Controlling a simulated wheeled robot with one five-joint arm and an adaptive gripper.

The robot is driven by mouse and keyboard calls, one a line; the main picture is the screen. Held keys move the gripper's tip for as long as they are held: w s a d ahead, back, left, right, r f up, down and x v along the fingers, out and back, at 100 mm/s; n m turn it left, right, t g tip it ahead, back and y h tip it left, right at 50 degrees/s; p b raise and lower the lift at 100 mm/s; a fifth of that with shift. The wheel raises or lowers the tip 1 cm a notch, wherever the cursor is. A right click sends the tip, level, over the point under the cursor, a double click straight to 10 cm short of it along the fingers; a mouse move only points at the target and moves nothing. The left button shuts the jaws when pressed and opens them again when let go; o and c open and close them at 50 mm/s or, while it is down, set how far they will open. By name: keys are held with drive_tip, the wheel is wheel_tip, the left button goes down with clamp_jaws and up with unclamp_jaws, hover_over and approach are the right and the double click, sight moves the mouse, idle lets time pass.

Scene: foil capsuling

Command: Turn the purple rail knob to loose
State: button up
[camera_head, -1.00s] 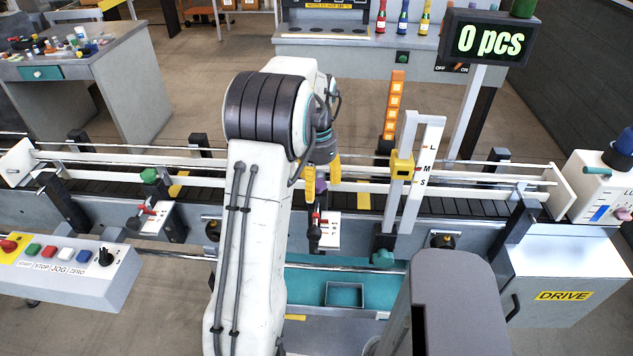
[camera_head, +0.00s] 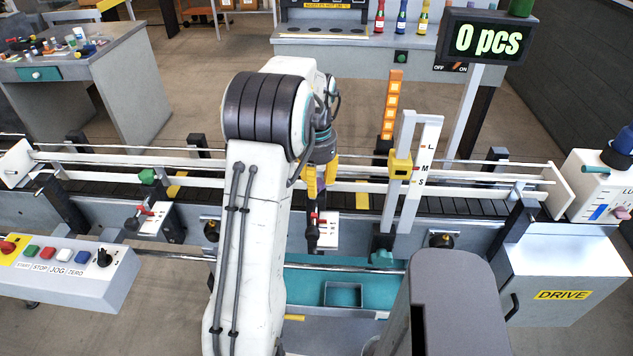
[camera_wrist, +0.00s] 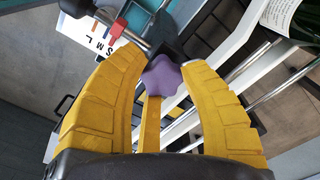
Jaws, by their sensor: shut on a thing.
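The purple rail knob (camera_wrist: 161,76) is a lobed, star-shaped knob in the wrist view. My gripper (camera_wrist: 163,80) is shut on the knob, one finger on each side. In the head view my gripper (camera_head: 321,178) points down at the front guide rail, and the knob is largely hidden by the fingers. Beside the clamp is a white S-M-L scale plate (camera_wrist: 92,38) with a red pointer (camera_wrist: 115,31); this plate also shows in the head view (camera_head: 330,228).
A green knob (camera_head: 147,176) sits on another rail clamp at the left. A white upright post with a yellow slider (camera_head: 400,165) and L-M-S marks stands right of my gripper. A button panel (camera_head: 70,262) is at left front, a DRIVE cabinet (camera_head: 560,270) at right.

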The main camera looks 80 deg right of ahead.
drive_tip(key=shift+w+a+f, duration=0.1)
drive_tip(key=shift+w+a, duration=0.05)
drive_tip(key=o, duration=1)
drive_tip(key=shift+w, duration=0.15)
drive_tip(key=shift+c, duration=0.2)
drive_tip(key=shift+o, duration=0.9)
drive_tip(key=shift+r, duration=0.2)
wheel_tip(320, 180, up, 12)
drive_tip(key=shift+f, duration=0.15)
